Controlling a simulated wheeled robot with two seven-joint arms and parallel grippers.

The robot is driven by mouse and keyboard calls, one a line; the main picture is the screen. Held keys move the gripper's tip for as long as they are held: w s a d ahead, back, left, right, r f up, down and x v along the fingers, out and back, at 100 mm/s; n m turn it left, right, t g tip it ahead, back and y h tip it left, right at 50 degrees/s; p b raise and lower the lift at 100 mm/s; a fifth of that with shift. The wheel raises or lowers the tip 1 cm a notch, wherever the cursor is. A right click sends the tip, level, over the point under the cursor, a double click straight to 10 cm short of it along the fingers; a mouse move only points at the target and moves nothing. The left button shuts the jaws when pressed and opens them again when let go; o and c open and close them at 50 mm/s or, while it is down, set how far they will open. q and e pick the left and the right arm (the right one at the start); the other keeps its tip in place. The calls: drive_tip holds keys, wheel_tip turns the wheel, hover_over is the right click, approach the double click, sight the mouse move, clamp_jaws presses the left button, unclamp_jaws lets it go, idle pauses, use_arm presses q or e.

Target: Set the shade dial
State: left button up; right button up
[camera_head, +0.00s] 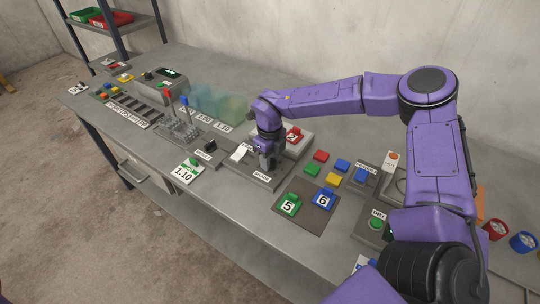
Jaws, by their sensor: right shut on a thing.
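My right arm reaches in from the right, and its gripper (267,163) points down at a grey panel plate (240,168) near the middle of the bench. A label that seems to read SHADE (262,176) is on the plate's front edge, just in front of the gripper. The gripper is shut on the shade dial, which is mostly hidden behind the fingers. A white card (239,153) lies left of the gripper. My left gripper is not in view.
A red block numbered 2 (294,136) sits on a box behind the gripper. Green block 5 (288,205) and blue block 6 (323,200) stand on a dark mat to the right. Translucent coloured panels (216,104) stand at the left. Bare bench (235,205) lies in front.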

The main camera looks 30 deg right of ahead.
drive_tip(key=shift+w+r+n, duration=0.1)
drive_tip(key=shift+n, duration=0.3)
drive_tip(key=o, duration=1)
drive_tip(key=shift+o, duration=0.2)
wheel_tip(320, 180, up, 10)
drive_tip(key=b, duration=0.1)
drive_tip(key=shift+r, duration=0.25)
